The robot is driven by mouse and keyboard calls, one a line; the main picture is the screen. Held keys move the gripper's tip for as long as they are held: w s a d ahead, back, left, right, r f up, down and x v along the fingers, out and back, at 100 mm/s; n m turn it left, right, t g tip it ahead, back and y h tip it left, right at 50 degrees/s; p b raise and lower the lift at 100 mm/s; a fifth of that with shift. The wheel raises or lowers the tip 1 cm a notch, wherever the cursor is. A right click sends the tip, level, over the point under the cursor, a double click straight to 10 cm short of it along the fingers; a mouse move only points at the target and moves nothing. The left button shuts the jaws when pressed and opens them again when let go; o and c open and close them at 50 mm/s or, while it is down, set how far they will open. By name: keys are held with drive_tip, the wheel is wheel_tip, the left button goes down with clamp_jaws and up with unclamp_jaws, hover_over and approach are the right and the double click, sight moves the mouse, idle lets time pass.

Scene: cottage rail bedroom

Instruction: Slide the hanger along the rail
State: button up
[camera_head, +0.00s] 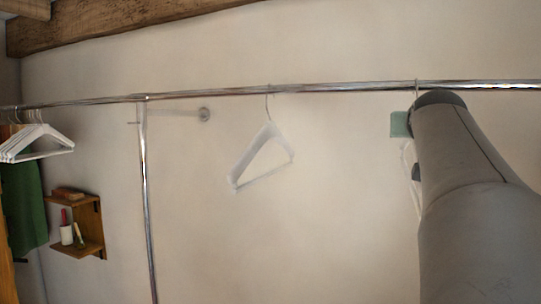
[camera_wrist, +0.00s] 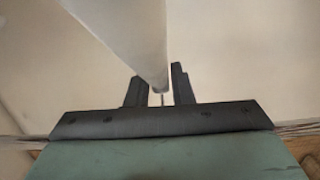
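The chrome rail (camera_head: 340,87) runs across the upper part of the head view. A white hanger (camera_head: 265,158) hangs from it by a thin hook, tilted, near the middle. Another white hanger (camera_head: 408,155) hangs at the right, mostly hidden behind my arm; its hook shows at the rail. In the wrist view a white hanger (camera_wrist: 128,35) tapers down close to my gripper (camera_wrist: 158,74). Its thin hook shows between the two dark fingers, with light gaps on both sides. The fingers look apart; the hanger's neck partly covers the left one.
Several white hangers (camera_head: 35,145) and a green cloth (camera_head: 24,205) hang at the far left. A chrome upright (camera_head: 147,200) and a wall bracket (camera_head: 204,114) stand left of the middle hanger. A small wooden shelf (camera_head: 92,225) is on the wall. Rail between the two right-hand hangers is free.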

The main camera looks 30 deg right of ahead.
drive_tip(key=o, duration=0.3)
drive_tip(key=shift+c, duration=0.5)
drive_tip(key=shift+s+a+b, duration=0.15)
drive_tip(key=shift+b, duration=0.15)
drive_tip(key=shift+b+v, duration=0.9)
drive_tip(key=shift+v, duration=0.15)
drive_tip(key=b+v, duration=0.5)
drive_tip(key=v, duration=0.5)
drive_tip(key=shift+s+a, duration=0.15)
drive_tip(key=shift+a, duration=0.05)
